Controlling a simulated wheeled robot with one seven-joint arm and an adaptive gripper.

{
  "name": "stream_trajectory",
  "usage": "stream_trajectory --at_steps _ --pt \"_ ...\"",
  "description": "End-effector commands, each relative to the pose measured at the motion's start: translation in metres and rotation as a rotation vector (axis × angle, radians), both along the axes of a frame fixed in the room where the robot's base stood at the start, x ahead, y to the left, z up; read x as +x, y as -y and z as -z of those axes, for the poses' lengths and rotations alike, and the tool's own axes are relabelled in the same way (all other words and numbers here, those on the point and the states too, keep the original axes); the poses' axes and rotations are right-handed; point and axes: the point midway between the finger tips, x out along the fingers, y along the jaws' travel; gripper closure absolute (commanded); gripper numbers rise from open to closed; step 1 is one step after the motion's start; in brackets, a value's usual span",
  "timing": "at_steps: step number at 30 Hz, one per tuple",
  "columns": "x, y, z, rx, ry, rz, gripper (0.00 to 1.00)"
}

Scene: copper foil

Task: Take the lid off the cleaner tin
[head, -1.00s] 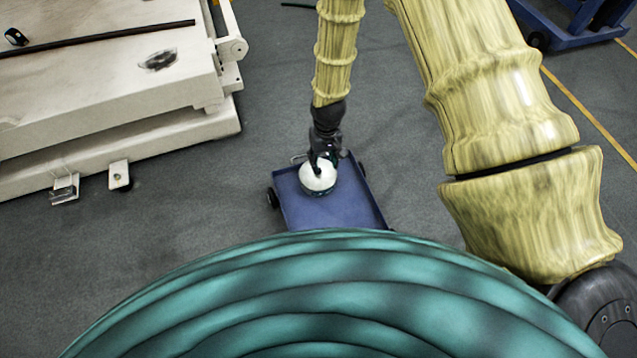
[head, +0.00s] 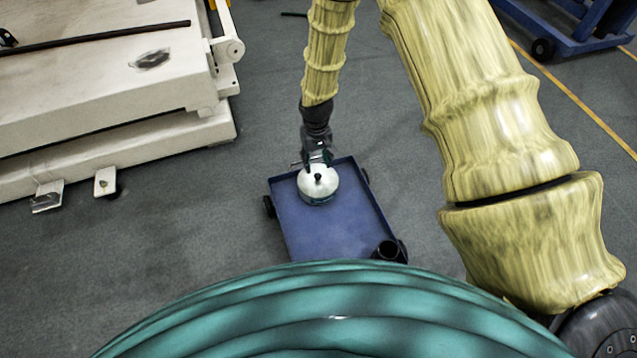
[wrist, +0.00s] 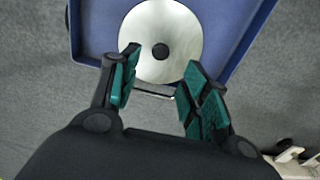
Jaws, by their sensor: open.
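The cleaner tin (head: 318,199) stands upright on the blue cart, with its round pale lid (head: 309,188) on top. A small dark knob (head: 318,178) sits at the lid's middle. In the wrist view the lid (wrist: 178,28) and its knob (wrist: 160,51) show near the top centre. My gripper (head: 318,166) is at the far side of the lid in the head view. In the wrist view my gripper (wrist: 160,65) is open and empty, its green-padded fingers over the lid's near edge, the knob just beyond the fingertips. Whether the fingers touch the lid I cannot tell.
The blue cart (head: 345,225) has a low raised rim and free room in front of the tin. A dark cup-like thing (head: 388,250) is at its near right corner. A pale platform (head: 110,95) stands to the left. Grey floor lies around.

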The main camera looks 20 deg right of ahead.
Motion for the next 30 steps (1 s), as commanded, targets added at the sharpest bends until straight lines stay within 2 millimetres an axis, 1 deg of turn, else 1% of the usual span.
stream_trajectory --at_steps 1,8,14,18,21,29,30 --pt "0.000 0.000 0.007 0.000 0.000 0.000 0.54" --pt "-0.002 0.000 0.016 0.000 0.000 -0.001 0.54" --pt "-0.006 0.001 0.035 0.000 -0.001 -0.001 0.54" --pt "-0.009 0.002 0.052 0.000 0.000 0.000 0.54" --pt "-0.009 0.002 0.059 0.000 0.000 0.000 0.54" --pt "-0.008 0.002 0.060 0.000 0.001 -0.001 0.54" --pt "-0.008 0.002 0.060 0.000 0.001 -0.001 0.56"
